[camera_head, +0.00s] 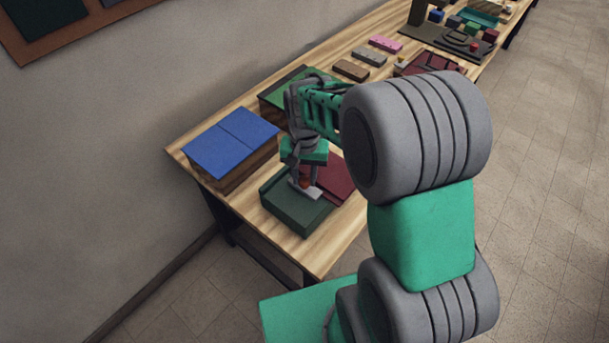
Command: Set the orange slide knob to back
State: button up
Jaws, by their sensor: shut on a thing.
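My gripper (303,178) points down over the front part of the table. It is shut on the orange slide knob (304,183), a small orange-red piece mostly hidden by the fingers. The knob sits at a light grey plate (313,193) on top of a dark green box (293,210). The fingers hide most of the plate, so I cannot tell the knob's exact position along its slide.
A blue-topped wooden box (232,142) stands to the left, near the wall. A dark red panel (336,178) lies right of the gripper, and a green-topped box (275,95) stands behind it. Pink (386,43) and brown (350,70) blocks lie farther along the wooden table (335,232).

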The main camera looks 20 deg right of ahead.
grip_shut()
dwell(0.7)
